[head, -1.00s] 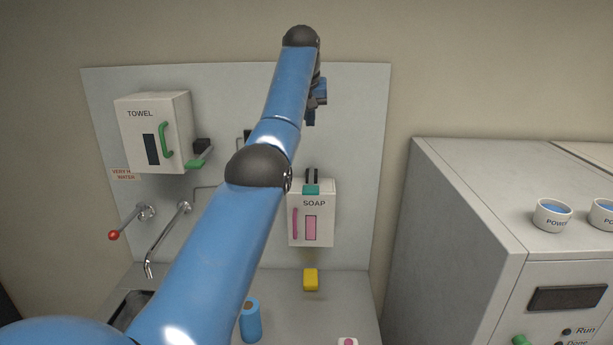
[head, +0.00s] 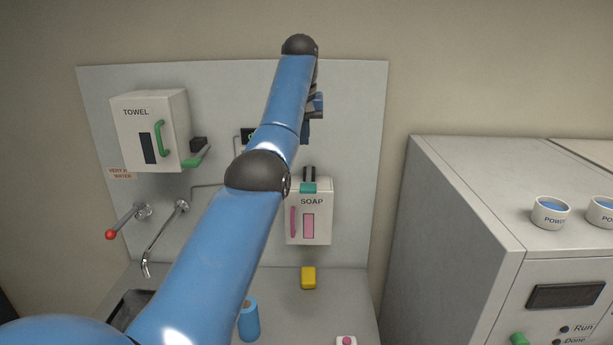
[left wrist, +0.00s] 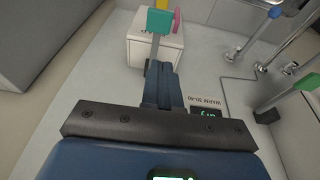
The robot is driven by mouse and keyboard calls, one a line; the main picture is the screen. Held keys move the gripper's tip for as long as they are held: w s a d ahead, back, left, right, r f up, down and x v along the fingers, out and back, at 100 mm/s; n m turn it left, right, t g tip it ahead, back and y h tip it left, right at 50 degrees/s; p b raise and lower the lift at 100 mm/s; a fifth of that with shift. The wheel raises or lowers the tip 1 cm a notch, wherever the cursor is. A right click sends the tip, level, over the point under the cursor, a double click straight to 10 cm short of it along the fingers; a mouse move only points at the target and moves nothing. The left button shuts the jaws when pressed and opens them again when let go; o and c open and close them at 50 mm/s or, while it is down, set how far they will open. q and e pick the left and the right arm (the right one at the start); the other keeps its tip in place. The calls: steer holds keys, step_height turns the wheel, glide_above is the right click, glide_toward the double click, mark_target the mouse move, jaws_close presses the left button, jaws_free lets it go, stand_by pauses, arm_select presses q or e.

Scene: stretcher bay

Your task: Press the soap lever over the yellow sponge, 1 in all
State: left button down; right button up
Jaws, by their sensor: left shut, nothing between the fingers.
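The white soap dispenser (head: 322,226) hangs on the back panel, with a teal lever pad (head: 308,188) at its top front. The yellow sponge (head: 308,278) lies on the counter below the dispenser. My left gripper (head: 305,138) is above the lever in the head view, pointing down and apart from it. In the left wrist view its fingers (left wrist: 158,68) are together and empty, with the teal pad (left wrist: 160,22) just beyond their tips. A sliver of yellow shows at that view's top edge. My right gripper is not in view.
A towel dispenser (head: 135,140) with green handles hangs left on the panel, above a red-tipped tap lever (head: 110,234) and a spout (head: 146,266). A blue cylinder (head: 249,322) and a white block with a pink top (head: 346,342) stand on the counter. A grey machine (head: 455,190) stands right.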

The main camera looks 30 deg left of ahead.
arm_select(q)
steer(key=p, duration=0.4)
glide_above(307, 185)
steer(key=f, duration=0.6)
steer(key=s+f, duration=0.1)
steer(key=f, duration=0.3)
steer(key=shift+d+f+p, duration=0.25)
steer(key=shift+f+p, duration=0.15)
steer(key=shift+f, duration=0.75)
